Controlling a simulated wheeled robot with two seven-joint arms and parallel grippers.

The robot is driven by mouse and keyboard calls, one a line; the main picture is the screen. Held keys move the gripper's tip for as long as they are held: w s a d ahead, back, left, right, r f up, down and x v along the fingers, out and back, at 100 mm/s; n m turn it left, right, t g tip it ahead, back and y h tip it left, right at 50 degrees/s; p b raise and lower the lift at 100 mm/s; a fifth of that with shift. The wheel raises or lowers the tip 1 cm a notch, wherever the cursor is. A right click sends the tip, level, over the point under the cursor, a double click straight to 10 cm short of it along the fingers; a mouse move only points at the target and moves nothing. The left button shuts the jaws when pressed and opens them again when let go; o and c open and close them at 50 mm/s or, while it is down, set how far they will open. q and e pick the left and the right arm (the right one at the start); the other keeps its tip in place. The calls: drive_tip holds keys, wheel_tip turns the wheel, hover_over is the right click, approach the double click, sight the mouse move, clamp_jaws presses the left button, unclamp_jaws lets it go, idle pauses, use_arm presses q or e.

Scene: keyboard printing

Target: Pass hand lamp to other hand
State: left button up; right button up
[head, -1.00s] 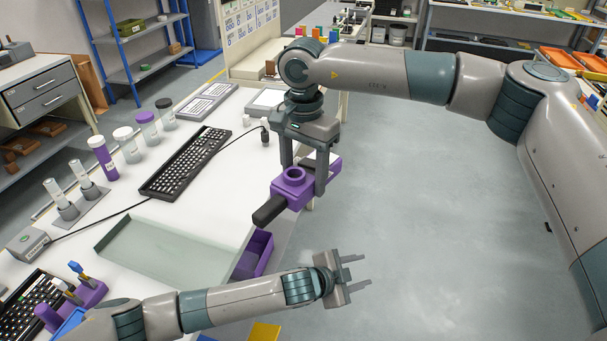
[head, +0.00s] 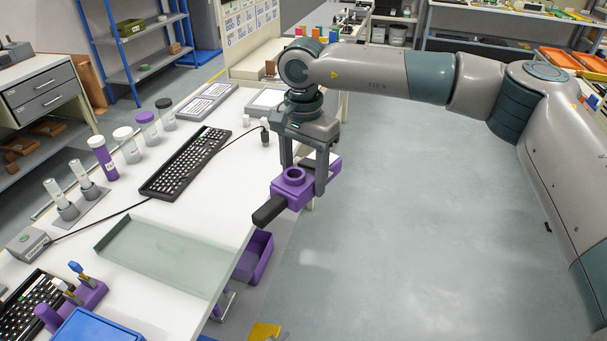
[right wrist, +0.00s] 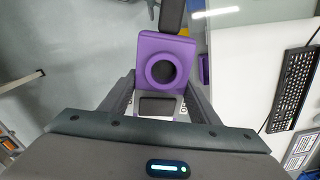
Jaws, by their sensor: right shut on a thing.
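The hand lamp (head: 292,189) has a purple block body with a round raised ring and a black handle that points to the lower left in the head view. My right gripper (head: 305,177) is shut on the purple body, with one finger on each side. It holds the lamp in the air by the table's right edge. The right wrist view shows the purple body (right wrist: 163,62) between the fingers and the black handle pointing away from the gripper. My left gripper does not show in the head view.
The white table (head: 200,230) carries a black keyboard (head: 186,162), a shallow glassy tray (head: 165,258) and several capped jars. A purple bin (head: 256,257) is at the table's right edge, below the lamp. Open floor (head: 430,220) lies to the right.

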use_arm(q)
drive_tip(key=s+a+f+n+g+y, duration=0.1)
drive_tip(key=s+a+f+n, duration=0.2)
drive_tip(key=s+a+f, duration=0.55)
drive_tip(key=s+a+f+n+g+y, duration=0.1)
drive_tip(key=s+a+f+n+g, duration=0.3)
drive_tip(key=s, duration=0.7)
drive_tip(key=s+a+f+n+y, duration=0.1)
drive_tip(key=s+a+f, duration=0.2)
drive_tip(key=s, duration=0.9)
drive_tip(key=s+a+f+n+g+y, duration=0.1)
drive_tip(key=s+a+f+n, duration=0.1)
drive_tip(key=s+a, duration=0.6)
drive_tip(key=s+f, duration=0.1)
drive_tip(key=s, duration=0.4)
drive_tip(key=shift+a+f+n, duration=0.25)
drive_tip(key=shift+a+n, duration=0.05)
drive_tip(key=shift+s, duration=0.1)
use_arm(e)
drive_tip(key=shift+d, duration=0.1)
